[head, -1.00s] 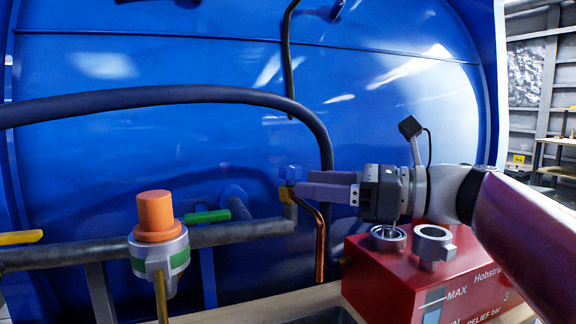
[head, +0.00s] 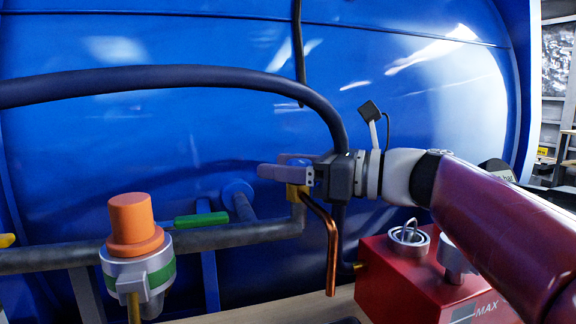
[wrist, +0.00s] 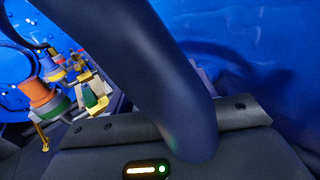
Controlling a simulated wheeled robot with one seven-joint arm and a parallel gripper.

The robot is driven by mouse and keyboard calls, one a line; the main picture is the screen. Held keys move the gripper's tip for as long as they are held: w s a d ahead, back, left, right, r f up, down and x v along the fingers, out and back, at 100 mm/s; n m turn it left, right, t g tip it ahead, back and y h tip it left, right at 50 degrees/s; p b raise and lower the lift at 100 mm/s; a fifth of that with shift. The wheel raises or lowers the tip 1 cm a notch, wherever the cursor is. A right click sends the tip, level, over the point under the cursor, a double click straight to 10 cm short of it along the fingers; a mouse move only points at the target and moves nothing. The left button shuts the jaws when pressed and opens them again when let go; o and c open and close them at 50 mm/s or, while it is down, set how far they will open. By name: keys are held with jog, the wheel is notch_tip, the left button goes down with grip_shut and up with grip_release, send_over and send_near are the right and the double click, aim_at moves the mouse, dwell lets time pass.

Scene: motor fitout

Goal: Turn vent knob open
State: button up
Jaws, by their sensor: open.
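A brass fitting (head: 297,193) sits at the right end of the grey pipe, with a bent copper tube (head: 332,262) hanging from it. The blue vent knob on top of this fitting is mostly hidden now by my fingers. My gripper (head: 272,167) is open, pointing left, with its purple-grey fingers level with the knob's place, just above the brass. I cannot tell whether the fingers touch the knob. In the wrist view a thick dark hose covers the middle and hides the fingertips and knob.
The dark hose (head: 180,76) arches over and comes down right by my gripper. An orange-capped regulator (head: 134,245) and a green-handled valve (head: 201,220) lie left on the grey pipe (head: 230,236). A red reservoir box (head: 385,275) stands below my arm. The blue tank wall is behind.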

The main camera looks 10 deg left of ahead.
jog(key=shift+c, duration=0.2)
jog(key=c, duration=0.9)
jog(key=shift+r+n+g+p, duration=0.1)
jog(key=shift+n+g+p, duration=0.2)
jog(key=shift+g+p, duration=0.25)
jog(key=shift+r+n+g+p, duration=0.1)
jog(key=shift+n+g+p, duration=0.4)
jog(key=shift+g+p, duration=0.35)
jog(key=n+g+p, duration=0.1)
jog(key=g, duration=0.1)
jog(key=n+g+p, duration=0.1)
jog(key=shift+s+n+g+p, duration=0.25)
jog(key=shift+n+g+p, duration=0.05)
jog(key=shift+g+p, duration=0.1)
jog(key=n+g+h, duration=0.1)
jog(key=n+g, duration=0.1)
jog(key=g, duration=0.1)
jog(key=n+g+h, duration=0.1)
jog(key=g, duration=0.1)
jog(key=shift+s+d+f+n+h, duration=0.1)
jog(key=shift+s+f+n+h, duration=0.15)
jog(key=shift+s+n+h, duration=0.05)
jog(key=shift+s+d+n+g+h, duration=0.15)
jog(key=shift+d+n+g+h, duration=0.05)
jog(key=shift+n+g+h, duration=1.1)
jog(key=shift+s+d+n+g+h, duration=0.15)
jog(key=shift+n+g+h, duration=0.9)
jog(key=shift+g, duration=0.35)
jog(key=shift+h, duration=0.35)
